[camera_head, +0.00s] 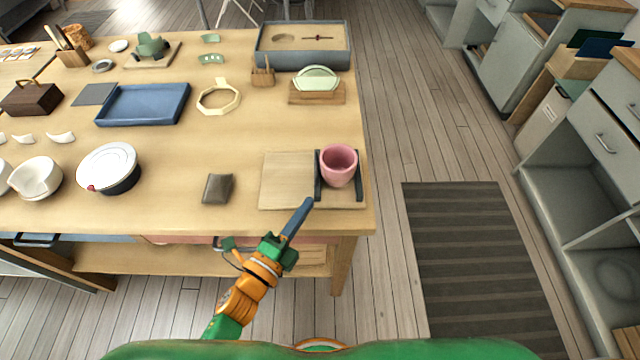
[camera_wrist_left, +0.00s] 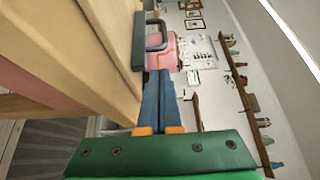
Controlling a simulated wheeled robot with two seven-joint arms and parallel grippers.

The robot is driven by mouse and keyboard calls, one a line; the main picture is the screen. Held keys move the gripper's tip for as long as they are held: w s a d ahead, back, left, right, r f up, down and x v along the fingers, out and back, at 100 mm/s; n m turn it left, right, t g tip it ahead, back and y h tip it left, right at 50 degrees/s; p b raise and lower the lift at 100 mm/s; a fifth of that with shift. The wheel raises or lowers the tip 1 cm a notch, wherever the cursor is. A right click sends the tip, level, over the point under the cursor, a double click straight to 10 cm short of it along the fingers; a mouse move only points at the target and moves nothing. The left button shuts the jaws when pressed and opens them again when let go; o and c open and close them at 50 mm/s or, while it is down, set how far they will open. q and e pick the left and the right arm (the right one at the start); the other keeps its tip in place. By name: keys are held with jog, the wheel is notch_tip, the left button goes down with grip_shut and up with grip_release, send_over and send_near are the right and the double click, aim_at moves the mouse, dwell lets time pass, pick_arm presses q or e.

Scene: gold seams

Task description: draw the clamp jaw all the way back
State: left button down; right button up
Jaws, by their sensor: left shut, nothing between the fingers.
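The clamp is a pale wooden board (camera_head: 285,181) near the table's front right corner, with a dark left jaw bar (camera_head: 318,185) and a dark right bar (camera_head: 359,190). A pink cup (camera_head: 340,165) stands between the bars, close to the left one. My left gripper (camera_head: 308,202) is shut and empty, its blue-grey fingertips at the near end of the left bar. Whether they touch it I cannot tell. In the left wrist view, the fingers (camera_wrist_left: 158,85) point toward the pink cup (camera_wrist_left: 161,57), with a dark bar (camera_wrist_left: 138,42) and a grey loop (camera_wrist_left: 157,36) beyond. My right gripper is not in view.
A dark grey pouch-like block (camera_head: 217,188) lies left of the board. A white-lidded dark bowl (camera_head: 110,168), a blue tray (camera_head: 143,104) and a cream ring (camera_head: 218,97) are farther left and back. The wooden table (camera_head: 250,140) is clear just behind the board.

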aim_at(325, 176)
pick_arm(q)
jog(key=x, duration=0.6)
jog(key=shift+f, duration=0.1)
jog(key=shift+a, duration=0.4)
jog(key=a, duration=1.1)
jog(key=shift+a, duration=0.1)
